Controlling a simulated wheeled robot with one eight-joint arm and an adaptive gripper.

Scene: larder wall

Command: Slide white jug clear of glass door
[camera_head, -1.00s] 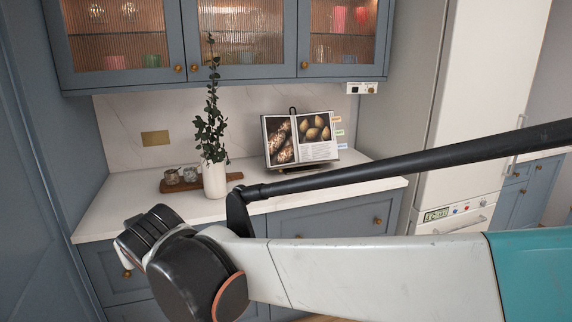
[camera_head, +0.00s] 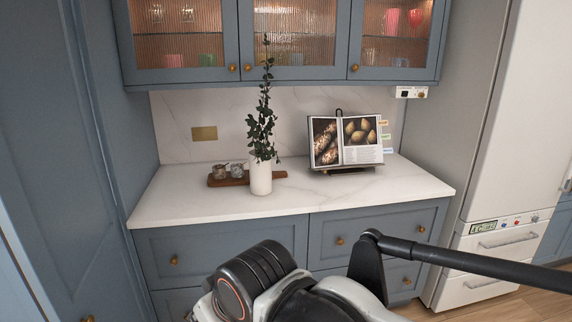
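A white jug (camera_head: 261,177) stands upright on the white countertop, with tall dark green leafy stems (camera_head: 264,110) rising out of it. The stems reach up in front of the middle glass door (camera_head: 287,32) of the wall cabinet, overlapping it in this view. I cannot tell whether they touch the glass. My arm shows at the bottom of the picture, below the counter edge and apart from the jug. My gripper's fingers are not visible.
A wooden board (camera_head: 217,182) with small glass jars (camera_head: 237,171) sits just left of the jug. An open cookbook on a stand (camera_head: 345,142) is to the right. The countertop (camera_head: 400,191) is bare along its front and right end. A white fridge (camera_head: 525,150) stands at right.

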